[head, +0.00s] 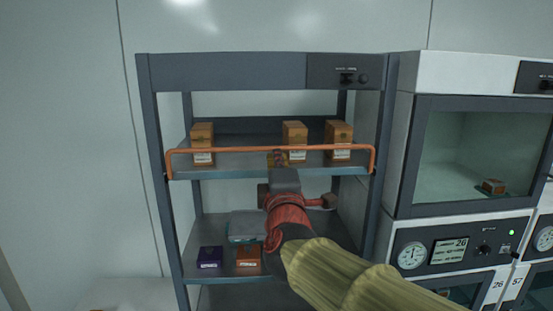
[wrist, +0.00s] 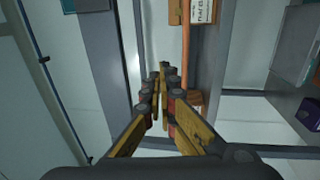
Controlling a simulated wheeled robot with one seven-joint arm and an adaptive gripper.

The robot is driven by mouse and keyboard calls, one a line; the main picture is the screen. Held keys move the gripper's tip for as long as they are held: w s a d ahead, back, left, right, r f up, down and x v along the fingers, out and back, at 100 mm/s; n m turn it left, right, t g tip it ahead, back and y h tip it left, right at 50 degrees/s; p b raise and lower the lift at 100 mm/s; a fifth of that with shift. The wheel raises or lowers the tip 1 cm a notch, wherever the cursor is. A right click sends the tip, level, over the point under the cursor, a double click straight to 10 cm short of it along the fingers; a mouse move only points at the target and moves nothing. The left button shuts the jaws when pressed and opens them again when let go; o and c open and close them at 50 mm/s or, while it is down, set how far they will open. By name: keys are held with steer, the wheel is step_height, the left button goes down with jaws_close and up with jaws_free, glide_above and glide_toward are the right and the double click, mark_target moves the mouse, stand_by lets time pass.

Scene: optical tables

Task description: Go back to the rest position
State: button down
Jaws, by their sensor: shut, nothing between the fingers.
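My gripper (head: 279,158) is in front of the upper shelf of a dark grey rack (head: 150,150). Its yellow fingertips are at about the height of the orange rail (head: 220,149) in the head view. In the wrist view the gripper (wrist: 160,72) has its fingertips together with nothing held. The rail (wrist: 185,60) shows close beside the fingers there. Whether they touch it I cannot tell. My arm hides part of the lower shelf.
Brown boxes stand on the upper shelf, at left (head: 202,140), middle (head: 294,137) and right (head: 338,138). A purple box (head: 209,257), an orange-brown box (head: 248,258) and a grey item (head: 246,226) are on the lower shelf. A glass-fronted cabinet (head: 405,150) stands at right.

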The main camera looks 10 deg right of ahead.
steer(key=shift+d, duration=0.1)
steer(key=s+a+f+m+g+y, duration=0.2)
steer(key=a+f+m+g+y, duration=0.3)
steer(key=a+f, duration=0.45)
steer(key=s+d+f+m+g+b, duration=0.1)
steer(key=s+f+m+g+b, duration=0.1)
steer(key=s+f, duration=0.35)
steer(key=s+d+f+m+g+b, duration=0.1)
steer(key=s+f+g+b, duration=0.1)
steer(key=f, duration=0.7)
steer(key=s+d+f+m+g+h+b, duration=0.1)
steer(key=s+d+f+m+b, duration=0.2)
steer(key=f, duration=0.9)
steer(key=s+d+f+m+g+h+b, duration=0.2)
steer(key=s+d+f+m+b, duration=0.1)
steer(key=s+d+f+b, duration=0.6)
steer(key=s+d+f+m+g+h+b, duration=0.1)
steer(key=s+d+f+m+g+b, duration=0.1)
steer(key=s+d+f+b, duration=0.5)
steer(key=s+f+m+b, duration=0.1)
steer(key=s+f+b, duration=0.2)
steer(key=f+b, duration=0.3)
step_height(320, 180, down, 3)
steer(key=shift+s+r+m, duration=0.1)
steer(key=shift+s+m, duration=0.05)
steer(key=shift+m, duration=0.15)
